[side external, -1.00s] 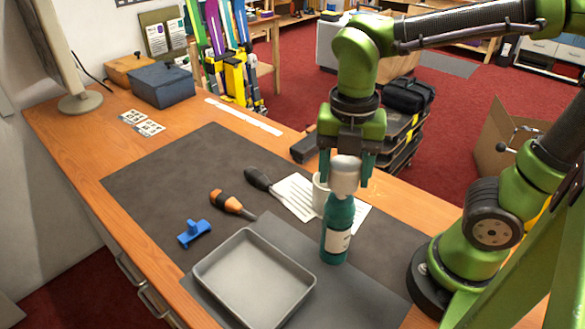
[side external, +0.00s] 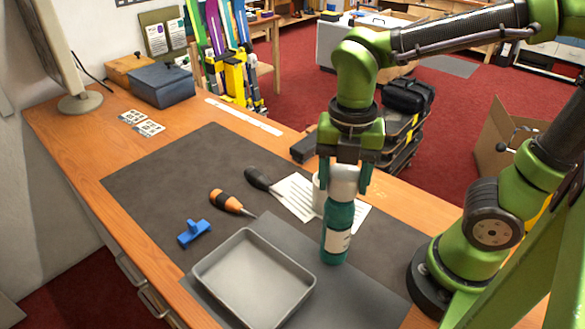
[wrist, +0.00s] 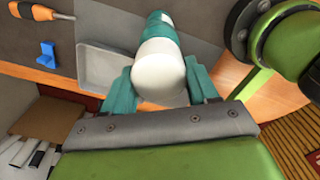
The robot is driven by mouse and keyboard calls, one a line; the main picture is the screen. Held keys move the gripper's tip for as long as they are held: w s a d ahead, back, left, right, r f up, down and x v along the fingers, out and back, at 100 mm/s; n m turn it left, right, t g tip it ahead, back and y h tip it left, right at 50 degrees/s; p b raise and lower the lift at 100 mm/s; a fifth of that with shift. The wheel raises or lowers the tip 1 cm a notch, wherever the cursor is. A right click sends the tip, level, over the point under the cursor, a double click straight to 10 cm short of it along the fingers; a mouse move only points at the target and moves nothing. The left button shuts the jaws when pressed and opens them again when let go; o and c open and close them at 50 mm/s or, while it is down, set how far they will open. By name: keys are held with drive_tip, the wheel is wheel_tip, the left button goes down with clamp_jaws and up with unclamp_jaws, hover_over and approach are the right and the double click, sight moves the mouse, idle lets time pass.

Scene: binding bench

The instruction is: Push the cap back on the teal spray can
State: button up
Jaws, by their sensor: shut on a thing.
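The teal spray can (side external: 337,238) stands upright on the dark mat, just right of the grey tray. The white cap (side external: 344,179) sits on its top, in line with the can. My gripper (side external: 344,182) points straight down, with its teal fingers shut on the cap's sides. In the wrist view, the cap (wrist: 158,72) lies between the fingers and the can's teal body (wrist: 160,28) shows beyond it. The rim where cap and can meet is too small to tell whether it is fully seated.
The grey tray (side external: 216,274) lies left of the can. An orange screwdriver (side external: 226,201), a dark-handled tool (side external: 257,178) and a blue part (side external: 191,233) lie left. The mat's far left is clear.

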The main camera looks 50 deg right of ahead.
drive_tip(key=shift+f, duration=1)
idle(0.9)
drive_tip(key=o, duration=1.3)
drive_tip(key=shift+r, duration=0.1)
drive_tip(key=shift+r, duration=3.4)
clamp_jaws()
